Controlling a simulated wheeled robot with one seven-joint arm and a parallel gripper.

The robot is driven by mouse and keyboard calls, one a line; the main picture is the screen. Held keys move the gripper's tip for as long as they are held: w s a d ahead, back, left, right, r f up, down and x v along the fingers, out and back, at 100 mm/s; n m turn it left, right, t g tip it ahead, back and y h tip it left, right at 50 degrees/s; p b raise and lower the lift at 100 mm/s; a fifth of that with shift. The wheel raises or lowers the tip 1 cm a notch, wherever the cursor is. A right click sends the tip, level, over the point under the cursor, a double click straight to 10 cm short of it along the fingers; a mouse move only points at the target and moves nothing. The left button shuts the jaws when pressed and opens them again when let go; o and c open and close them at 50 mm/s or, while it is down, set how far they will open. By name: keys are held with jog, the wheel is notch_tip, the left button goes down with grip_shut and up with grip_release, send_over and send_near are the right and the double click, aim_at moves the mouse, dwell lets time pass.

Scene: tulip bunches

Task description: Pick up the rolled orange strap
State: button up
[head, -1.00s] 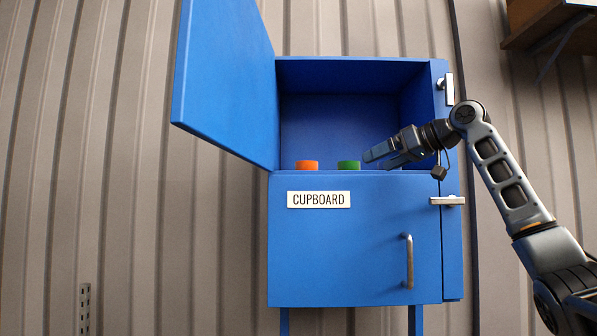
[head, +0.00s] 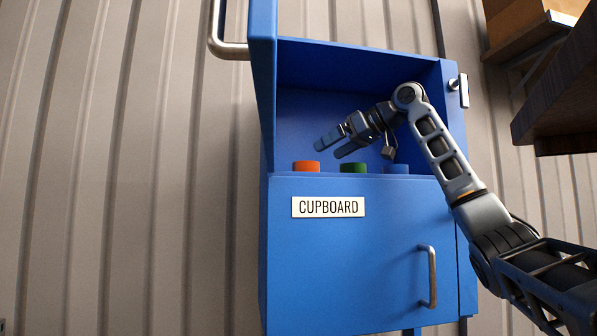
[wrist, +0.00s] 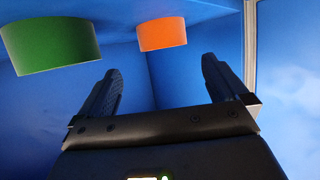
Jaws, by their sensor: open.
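The rolled orange strap (head: 306,166) sits at the left of the cupboard's open upper compartment, its lower part hidden by the front edge. It also shows in the wrist view (wrist: 162,34), beyond my fingers and between their directions. My gripper (head: 333,147) is open and empty inside the compartment, above the rolls and to the right of the orange one. In the wrist view its two fingers (wrist: 160,85) are spread apart and touch nothing.
A green roll (head: 353,167) stands beside the orange one, and a blue roll (head: 396,169) is further right. The blue cupboard (head: 350,240) has its upper door (head: 263,80) swung open at the left. A dark wooden shelf (head: 565,90) juts in at the upper right.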

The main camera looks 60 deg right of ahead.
aim_at(306, 169)
jog(key=x, duration=0.4)
jog(key=p+x, duration=0.1)
jog(key=x, duration=0.1)
jog(key=shift+w+a+f, duration=0.2)
jog(key=shift+a+f, duration=0.1)
jog(key=shift+f, duration=0.05)
jog(key=shift+c, duration=0.3)
jog(key=c, duration=1.1)
jog(key=shift+r, duration=0.15)
